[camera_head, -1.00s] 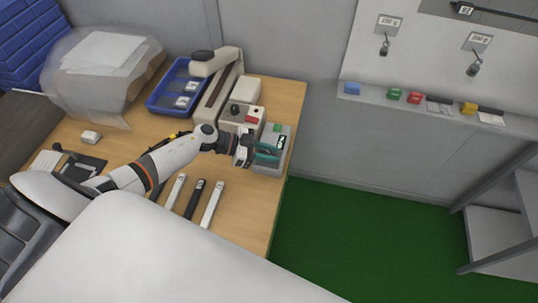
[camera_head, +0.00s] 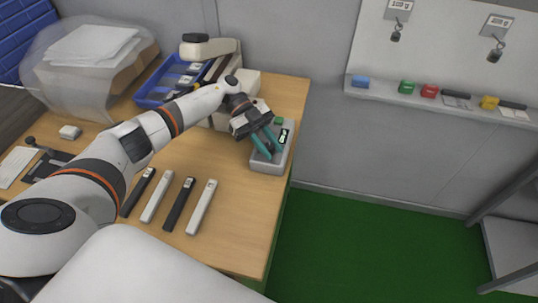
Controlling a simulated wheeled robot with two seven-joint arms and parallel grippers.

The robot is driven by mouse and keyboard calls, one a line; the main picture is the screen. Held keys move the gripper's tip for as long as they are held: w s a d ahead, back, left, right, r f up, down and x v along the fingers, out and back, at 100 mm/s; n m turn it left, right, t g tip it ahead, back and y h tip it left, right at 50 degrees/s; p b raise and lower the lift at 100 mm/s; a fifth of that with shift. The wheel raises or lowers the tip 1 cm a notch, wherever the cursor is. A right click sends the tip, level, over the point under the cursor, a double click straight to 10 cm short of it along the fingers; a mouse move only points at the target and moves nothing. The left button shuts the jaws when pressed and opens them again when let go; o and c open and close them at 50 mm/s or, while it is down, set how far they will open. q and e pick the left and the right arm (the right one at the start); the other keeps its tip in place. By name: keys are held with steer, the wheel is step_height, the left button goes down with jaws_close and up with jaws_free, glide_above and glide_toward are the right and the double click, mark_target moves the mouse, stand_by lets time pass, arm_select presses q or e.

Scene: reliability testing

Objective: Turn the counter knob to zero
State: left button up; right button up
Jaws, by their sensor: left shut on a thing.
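The counter (camera_head: 266,167) is a grey box at the right edge of the wooden table, with a small dark-framed display (camera_head: 283,136) and a green part (camera_head: 279,121) on its top. My left gripper (camera_head: 267,147) reaches over the counter from the left. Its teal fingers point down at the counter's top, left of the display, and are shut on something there. The knob itself is hidden by the fingers, so its position cannot be seen. The display's digits are too small to read. My right gripper is not in view.
Several black and white bars (camera_head: 177,204) lie on the table in front of my left arm. A blue tray (camera_head: 155,98) and a beige machine (camera_head: 222,62) stand behind it. The table's right edge (camera_head: 279,215) is close to the counter, with green floor beyond.

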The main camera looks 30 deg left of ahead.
mark_target(269, 146)
arm_select(q)
steer(key=shift+m+g+y+b, duration=0.5)
steer(key=shift+m+g+b, duration=0.4)
steer(key=shift+g+b, duration=0.15)
steer(key=o, duration=1)
steer(key=shift+c, duration=0.2)
steer(key=shift+r, duration=0.1)
step_height(269, 146, up, 10)
steer(key=shift+f, duration=0.1)
